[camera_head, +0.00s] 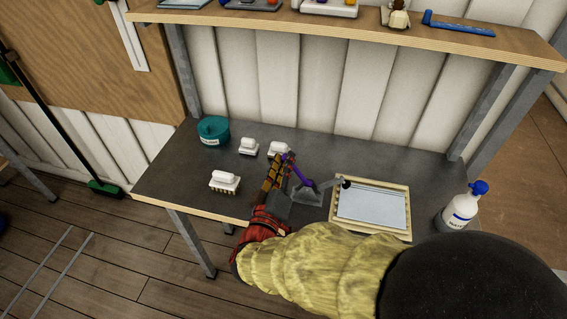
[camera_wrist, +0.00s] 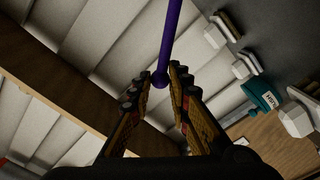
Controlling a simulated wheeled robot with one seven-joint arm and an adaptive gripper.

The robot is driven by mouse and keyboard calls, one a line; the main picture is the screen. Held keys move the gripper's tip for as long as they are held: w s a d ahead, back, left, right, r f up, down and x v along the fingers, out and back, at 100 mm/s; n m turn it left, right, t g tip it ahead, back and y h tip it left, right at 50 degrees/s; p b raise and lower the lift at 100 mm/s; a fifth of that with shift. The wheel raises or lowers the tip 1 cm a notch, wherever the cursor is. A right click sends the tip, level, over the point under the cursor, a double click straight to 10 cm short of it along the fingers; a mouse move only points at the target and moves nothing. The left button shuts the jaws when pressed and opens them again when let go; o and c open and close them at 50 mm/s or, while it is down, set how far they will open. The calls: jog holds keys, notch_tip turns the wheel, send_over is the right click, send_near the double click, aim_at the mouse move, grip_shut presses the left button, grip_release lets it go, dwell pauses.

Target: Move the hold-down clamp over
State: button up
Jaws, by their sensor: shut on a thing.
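The hold-down clamp (camera_head: 308,191) stands on the dark table beside the left edge of a wooden frame. It has a grey body, a purple lever (camera_head: 300,173) and a grey arm ending in a black tip (camera_head: 346,184) at the frame's upper left corner; I cannot tell whether the tip touches. My gripper (camera_head: 283,170) is shut on the raised purple lever. In the wrist view the lever (camera_wrist: 168,45) comes down between the fingers of my gripper (camera_wrist: 163,88), its rounded end showing there. The clamp's body is partly hidden by my gripper and arm.
The wooden frame (camera_head: 408,203) holds a pale panel. Several white brushes, one of them a brush (camera_head: 224,183) at the front left, and a teal tub (camera_head: 213,131) are left of my gripper. A white bottle (camera_head: 459,210) stands right. A shelf (camera_head: 350,35) overhangs the back.

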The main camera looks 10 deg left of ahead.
jog(key=shift+o, duration=0.7)
jog(key=shift+s+d+r+b, duration=0.1)
jog(key=shift+d+r+b, duration=0.2)
jog(key=shift+d, duration=0.5)
jog(key=shift+s+d+r+b, duration=0.15)
jog(key=shift+d+r, duration=0.2)
jog(key=shift+d, duration=0.4)
jog(key=shift+w, duration=0.1)
jog(key=shift+d, duration=0.1)
jog(key=shift+o, duration=0.4)
jog(key=shift+d, duration=0.7)
jog(key=o, duration=0.9)
jog(key=shift+d+r, duration=0.1)
jog(key=shift+r, duration=0.1)
